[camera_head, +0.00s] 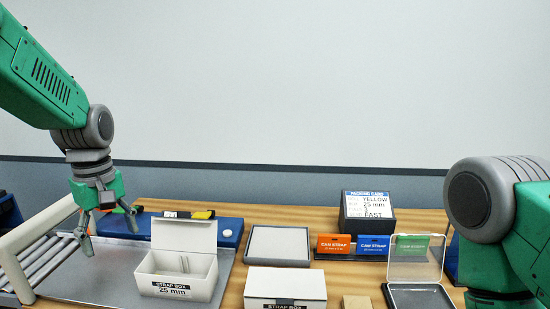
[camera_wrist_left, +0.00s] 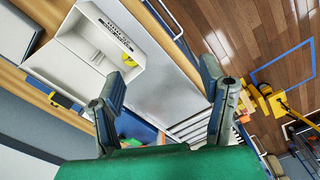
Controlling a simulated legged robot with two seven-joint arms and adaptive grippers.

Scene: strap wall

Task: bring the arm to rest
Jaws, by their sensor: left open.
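My left gripper (camera_head: 110,234) hangs at the left of the head view, fingers pointing down and spread open with nothing between them. It is above the grey metal surface, left of an open white strap box (camera_head: 176,284) labelled 25 mm. In the left wrist view the two fingers of the left gripper (camera_wrist_left: 163,80) stand wide apart. The open strap box also shows there (camera_wrist_left: 85,50), with a small yellow item (camera_wrist_left: 130,60) at its edge, partly hidden by a finger. My right arm shows at the right of the head view; its gripper is out of view.
A closed strap box (camera_head: 285,286), a grey tray (camera_head: 278,245) and a clear-lidded case (camera_head: 418,297) stand on the wooden table. Behind are a packing card (camera_head: 369,205) and orange, blue and green strap cards (camera_head: 373,246). A roller rack (camera_head: 45,255) is at left.

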